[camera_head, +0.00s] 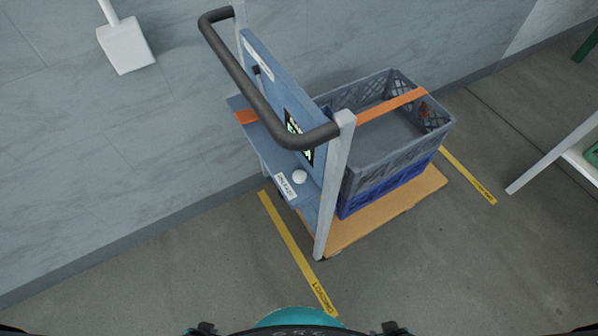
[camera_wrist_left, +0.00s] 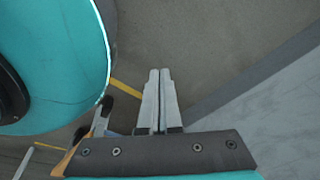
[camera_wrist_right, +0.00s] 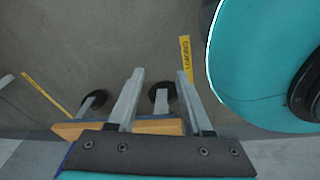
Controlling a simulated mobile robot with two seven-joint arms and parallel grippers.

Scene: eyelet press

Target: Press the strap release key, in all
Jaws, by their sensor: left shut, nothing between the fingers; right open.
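A push cart has a blue panel (camera_head: 275,75) behind its dark handle (camera_head: 262,100). A white round knob (camera_head: 299,177) sits on the cart's lower blue shelf, beside a white label (camera_head: 285,186) too small to read. I cannot tell whether this knob is the strap release key. An orange strap (camera_head: 390,106) runs across the top of a grey crate (camera_head: 385,155). My left gripper (camera_wrist_left: 160,72) is shut and empty, over the floor in the left wrist view. My right gripper (camera_wrist_right: 160,75) is open and empty. Neither gripper shows in the head view.
A lit screen (camera_head: 292,122) is on the panel, partly behind the handle. A blue crate (camera_head: 385,188) sits under the grey one on an orange-brown deck (camera_head: 385,220). Yellow floor strips (camera_head: 290,240) flank the cart. A wall stands behind. The floor in front is clear.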

